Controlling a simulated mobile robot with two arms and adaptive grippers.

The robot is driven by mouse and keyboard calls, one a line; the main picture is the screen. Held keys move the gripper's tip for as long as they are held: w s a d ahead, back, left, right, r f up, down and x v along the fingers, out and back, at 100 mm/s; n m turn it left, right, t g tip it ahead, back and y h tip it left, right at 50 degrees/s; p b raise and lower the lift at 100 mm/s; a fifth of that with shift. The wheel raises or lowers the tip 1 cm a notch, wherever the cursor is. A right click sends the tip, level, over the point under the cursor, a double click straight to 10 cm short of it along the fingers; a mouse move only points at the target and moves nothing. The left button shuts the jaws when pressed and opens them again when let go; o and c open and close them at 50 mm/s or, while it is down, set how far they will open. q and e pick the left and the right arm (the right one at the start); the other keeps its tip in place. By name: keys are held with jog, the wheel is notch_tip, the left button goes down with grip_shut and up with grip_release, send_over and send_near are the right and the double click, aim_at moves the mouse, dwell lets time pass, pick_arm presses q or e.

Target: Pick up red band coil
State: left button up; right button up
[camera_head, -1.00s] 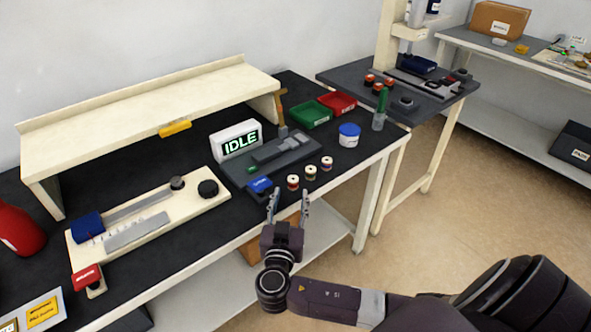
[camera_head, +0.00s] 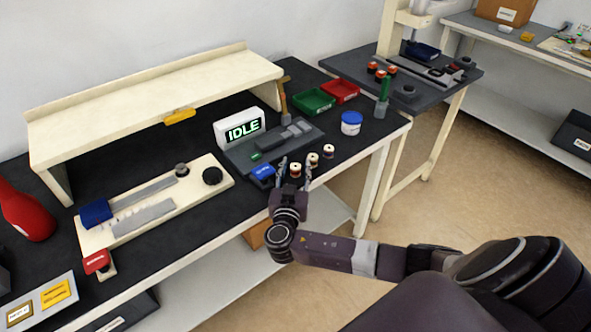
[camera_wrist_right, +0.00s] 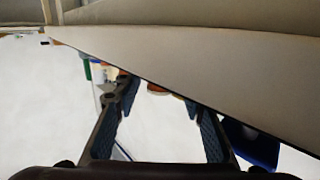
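Three small white-topped coils stand in a slanting row near the front edge of the bench. The nearest coil (camera_head: 295,169), at the left end, showed a reddish band earlier; the middle coil (camera_head: 312,160) and far coil (camera_head: 328,151) stand beyond it. Band colours are hard to make out now. My right gripper (camera_head: 294,166) is open, its fingers at either side of the nearest coil in the picture; contact cannot be told. In the wrist view the open fingers (camera_wrist_right: 160,105) show with a gap between them, and a pale edge cuts off what lies beyond. My left gripper is not in view.
A blue block (camera_head: 262,173) lies just left of the right gripper. The IDLE display (camera_head: 240,130), a blue-and-white jar (camera_head: 351,123), a green tray (camera_head: 314,101) and a red tray (camera_head: 341,92) stand behind.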

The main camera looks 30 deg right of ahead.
grip_shut()
jog(key=shift+r, duration=0.1)
